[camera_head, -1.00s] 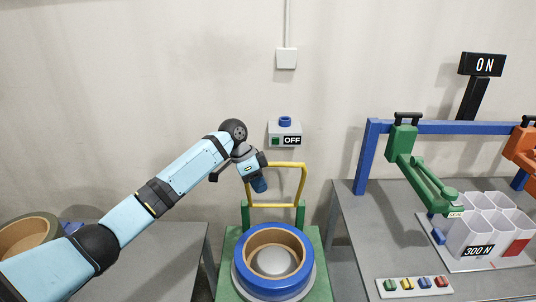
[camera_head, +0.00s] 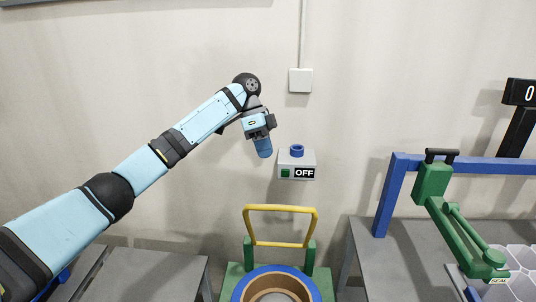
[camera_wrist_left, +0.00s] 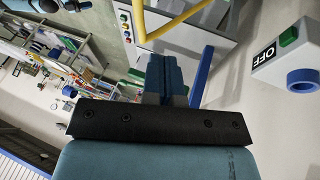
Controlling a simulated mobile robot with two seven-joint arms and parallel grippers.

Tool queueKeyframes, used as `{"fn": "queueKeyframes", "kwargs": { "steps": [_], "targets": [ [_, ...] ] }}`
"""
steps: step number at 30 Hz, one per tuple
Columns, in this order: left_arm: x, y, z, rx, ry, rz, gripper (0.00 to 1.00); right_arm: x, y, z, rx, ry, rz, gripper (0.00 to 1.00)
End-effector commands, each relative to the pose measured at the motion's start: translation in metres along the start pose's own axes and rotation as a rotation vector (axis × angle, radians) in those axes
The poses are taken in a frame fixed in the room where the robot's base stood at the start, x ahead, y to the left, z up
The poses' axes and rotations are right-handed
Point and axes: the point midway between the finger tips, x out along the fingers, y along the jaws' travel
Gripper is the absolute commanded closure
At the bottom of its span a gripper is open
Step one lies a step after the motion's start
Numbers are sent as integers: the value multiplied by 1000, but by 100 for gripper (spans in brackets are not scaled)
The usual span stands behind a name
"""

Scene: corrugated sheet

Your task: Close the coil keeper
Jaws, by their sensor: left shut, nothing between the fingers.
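The yellow keeper bar (camera_head: 281,209) stands upright as a loop between two green posts (camera_head: 309,257) behind the coil. The coil (camera_head: 312,286) has a blue outer ring and a tan inside, and its front is cut off by the lower picture edge. My left gripper (camera_head: 264,151) is shut and empty, pointing down. It appears above the bar in the head view, apart from it. In the left wrist view, my shut blue fingers (camera_wrist_left: 165,78) show with part of the yellow bar (camera_wrist_left: 139,24) beyond them. My right gripper is not in view.
A control box (camera_head: 297,164) with a blue knob and an OFF label is on the wall right of my left gripper. A grey table (camera_head: 166,277) stands left. At right are a blue frame (camera_head: 390,196) and a green arm (camera_head: 448,215) over another table.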

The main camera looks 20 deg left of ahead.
Motion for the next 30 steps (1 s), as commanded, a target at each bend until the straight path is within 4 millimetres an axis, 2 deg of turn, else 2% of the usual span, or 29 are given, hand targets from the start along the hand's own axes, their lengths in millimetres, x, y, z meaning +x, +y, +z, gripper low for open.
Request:
{"fn": "queueKeyframes", "kwargs": {
  "steps": [9,11,13,21,30],
  "targets": [
    [68,1,0,0,-2,3,100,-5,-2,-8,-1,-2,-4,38],
    [79,1,0,0,-2,2,100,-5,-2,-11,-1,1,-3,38],
    [88,9,3,2,-2,1,100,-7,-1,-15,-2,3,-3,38],
    [107,22,8,1,0,0,100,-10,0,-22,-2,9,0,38],
    [109,23,8,1,-1,0,100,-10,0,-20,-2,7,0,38]
  ]
}}
